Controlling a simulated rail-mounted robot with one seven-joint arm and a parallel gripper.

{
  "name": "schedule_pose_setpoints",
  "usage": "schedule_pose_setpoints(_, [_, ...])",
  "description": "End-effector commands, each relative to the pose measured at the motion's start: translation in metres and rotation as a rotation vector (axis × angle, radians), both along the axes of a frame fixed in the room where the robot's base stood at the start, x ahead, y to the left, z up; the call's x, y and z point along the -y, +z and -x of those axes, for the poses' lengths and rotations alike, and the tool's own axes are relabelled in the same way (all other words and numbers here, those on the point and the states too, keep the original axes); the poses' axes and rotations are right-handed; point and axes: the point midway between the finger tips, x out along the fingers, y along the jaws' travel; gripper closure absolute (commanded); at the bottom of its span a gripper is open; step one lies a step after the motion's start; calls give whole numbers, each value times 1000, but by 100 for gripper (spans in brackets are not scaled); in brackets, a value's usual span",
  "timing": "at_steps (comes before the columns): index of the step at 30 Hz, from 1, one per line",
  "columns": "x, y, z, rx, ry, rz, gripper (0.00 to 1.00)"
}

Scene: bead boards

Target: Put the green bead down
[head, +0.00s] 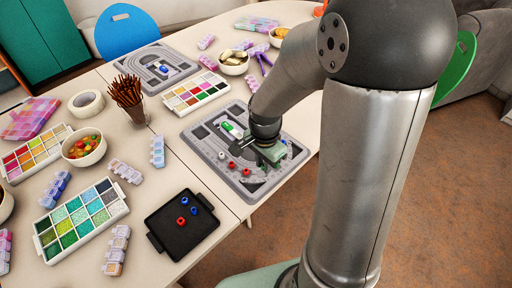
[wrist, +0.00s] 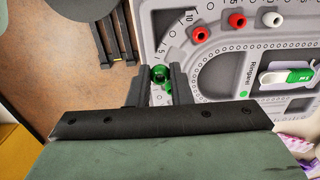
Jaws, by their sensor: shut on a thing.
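My gripper (wrist: 156,73) is shut on the green bead (wrist: 160,74), which shows between its fingertips in the wrist view. The bead is over the edge region of the grey bead board (wrist: 150,22), near the curved channel's low numbers; I cannot tell whether it touches the board. In the head view my gripper (head: 272,155) is over the right front part of the bead board (head: 208,158), and the green bead is hidden there. Two red beads, one (wrist: 237,20) and another (wrist: 273,19), sit on the board.
A green and white tube (head: 232,129) lies on the board. A black tray (head: 165,236) with red and blue beads stands at the front. A bead palette (head: 168,101), a stick cup (head: 138,117) and another board (head: 126,68) are behind. The table's right edge is close to the board.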

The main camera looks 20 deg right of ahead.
Motion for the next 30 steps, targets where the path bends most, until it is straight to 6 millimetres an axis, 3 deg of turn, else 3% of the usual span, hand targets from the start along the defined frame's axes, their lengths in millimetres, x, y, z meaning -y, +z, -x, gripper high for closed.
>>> schedule_pose_setpoints(6, [2,-24,-21,1,0,0,100])
schedule_pose_setpoints(11, [3,-33,-28,0,1,0,100])
schedule_pose_setpoints(17, [3,-61,-27,-1,1,0,100])
schedule_pose_setpoints(30, [3,-69,-28,2,1,0,100])
